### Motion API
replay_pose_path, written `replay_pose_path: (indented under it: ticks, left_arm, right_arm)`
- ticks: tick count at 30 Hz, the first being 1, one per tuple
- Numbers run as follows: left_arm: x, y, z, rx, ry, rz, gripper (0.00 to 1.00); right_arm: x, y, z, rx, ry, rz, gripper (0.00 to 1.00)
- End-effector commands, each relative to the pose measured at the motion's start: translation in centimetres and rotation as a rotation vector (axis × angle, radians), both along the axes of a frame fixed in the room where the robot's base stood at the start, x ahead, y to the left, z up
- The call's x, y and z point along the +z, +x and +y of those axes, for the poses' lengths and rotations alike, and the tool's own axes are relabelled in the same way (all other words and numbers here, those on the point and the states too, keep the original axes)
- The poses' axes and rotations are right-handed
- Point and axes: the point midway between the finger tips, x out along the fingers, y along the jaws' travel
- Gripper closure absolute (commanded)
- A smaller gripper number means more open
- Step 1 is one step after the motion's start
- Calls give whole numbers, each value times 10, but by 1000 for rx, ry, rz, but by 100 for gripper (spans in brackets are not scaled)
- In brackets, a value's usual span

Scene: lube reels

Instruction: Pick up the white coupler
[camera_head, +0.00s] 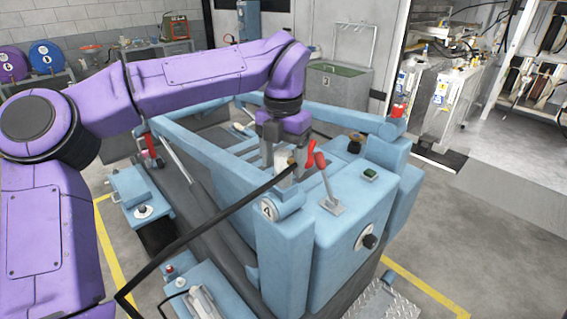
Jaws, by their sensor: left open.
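My left gripper (279,158) hangs down from the purple arm over the blue machine (345,215), with its jaws open. A small whitish piece (285,157), which looks like the white coupler, shows just by the fingers. It is partly hidden by the gripper, and I cannot tell whether the fingers touch it. My right gripper is out of view.
Red levers (321,162) stand close to the right of the gripper. The black hose crosses the foreground.

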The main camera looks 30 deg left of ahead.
Motion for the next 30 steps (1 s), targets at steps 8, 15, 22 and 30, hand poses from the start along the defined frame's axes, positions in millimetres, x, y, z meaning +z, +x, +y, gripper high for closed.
replay_pose_path:
  ticks: [8, 15, 22, 30]
  left_arm:
    - [-27, 0, -3, -3, -1, -1, 32]
    - [-26, 0, -2, -3, 0, -1, 68]
    - [-26, 0, -2, -3, 0, -1, 94]
    - [-18, 0, -3, -2, 1, -5, 94]
  right_arm:
    - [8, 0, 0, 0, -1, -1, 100]
    - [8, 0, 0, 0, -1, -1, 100]
    - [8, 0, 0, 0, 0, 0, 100]
    - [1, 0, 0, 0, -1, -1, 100]
